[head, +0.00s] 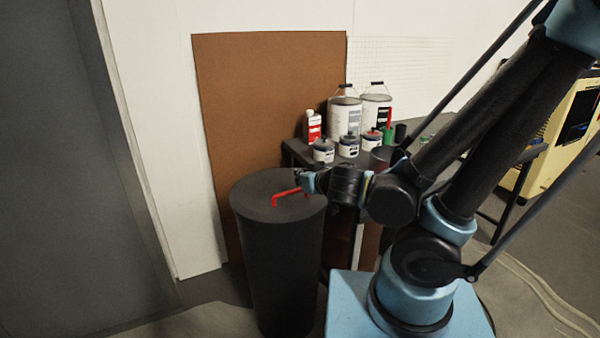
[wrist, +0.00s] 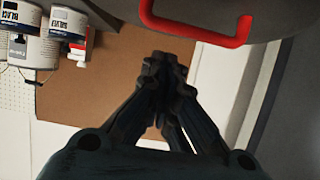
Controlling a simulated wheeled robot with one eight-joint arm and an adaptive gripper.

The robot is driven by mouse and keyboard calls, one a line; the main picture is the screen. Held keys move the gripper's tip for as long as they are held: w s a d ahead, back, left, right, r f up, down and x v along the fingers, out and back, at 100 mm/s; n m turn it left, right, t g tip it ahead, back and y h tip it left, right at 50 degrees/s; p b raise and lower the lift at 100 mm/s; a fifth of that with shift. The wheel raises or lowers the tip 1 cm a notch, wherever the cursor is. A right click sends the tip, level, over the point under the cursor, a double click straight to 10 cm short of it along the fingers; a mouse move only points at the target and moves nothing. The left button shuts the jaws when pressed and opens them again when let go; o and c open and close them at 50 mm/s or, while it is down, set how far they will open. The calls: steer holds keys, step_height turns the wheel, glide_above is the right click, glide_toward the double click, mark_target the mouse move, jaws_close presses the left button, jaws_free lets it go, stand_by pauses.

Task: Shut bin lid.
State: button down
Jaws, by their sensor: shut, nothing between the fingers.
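A tall dark round bin (head: 280,270) stands left of my arm in the head view. Its dark lid (head: 252,190) lies flat across the top, with no gap visible at the rim. A red bar handle (head: 287,193) is on the lid. In the wrist view, the lid (wrist: 280,14) and the red handle (wrist: 200,36) show at the top edge, partly cut off. My gripper (head: 302,180) is over the right part of the lid, close to the handle. In the wrist view, my gripper (wrist: 160,62) is shut and empty, with fingertips just short of the handle. Whether they touch is unclear.
A dark table (head: 296,152) right behind the bin holds paint cans (head: 345,116), small jars and a red-and-white bottle (head: 312,127). A brown board (head: 265,95) leans on the wall behind. Open floor (head: 205,322) lies left of the bin.

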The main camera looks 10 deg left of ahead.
steer(key=shift+s+f, duration=0.1)
steer(key=shift+f, duration=0.25)
steer(key=shift+d+f, duration=0.1)
stand_by(0.4)
steer(key=shift+r, duration=4.95)
steer(key=w+d+f+m+h, duration=0.1)
steer(key=d+f+h, duration=0.1)
steer(key=d, duration=0.4)
steer(key=w+d+f+m+g+h, duration=0.1)
steer(key=w+d+f+h, duration=0.1)
steer(key=d, duration=0.4)
steer(key=w+d+f+m+g+h, duration=0.1)
steer(key=w+d+f+h, duration=0.1)
steer(key=d, duration=0.4)
steer(key=shift+d+f+m+h, duration=0.2)
steer(key=shift+f+h, duration=0.1)
steer(key=shift+f, duration=0.15)
steer(key=shift+d+f+m+h, duration=0.2)
steer(key=shift+f+h, duration=0.1)
steer(key=shift+f, duration=0.15)
steer(key=s+d+f+m+g, duration=0.2)
steer(key=s+d+f+g, duration=0.5)
steer(key=s+d, duration=0.4)
steer(key=shift+d+m, duration=0.3)
steer(key=shift+m, duration=0.1)
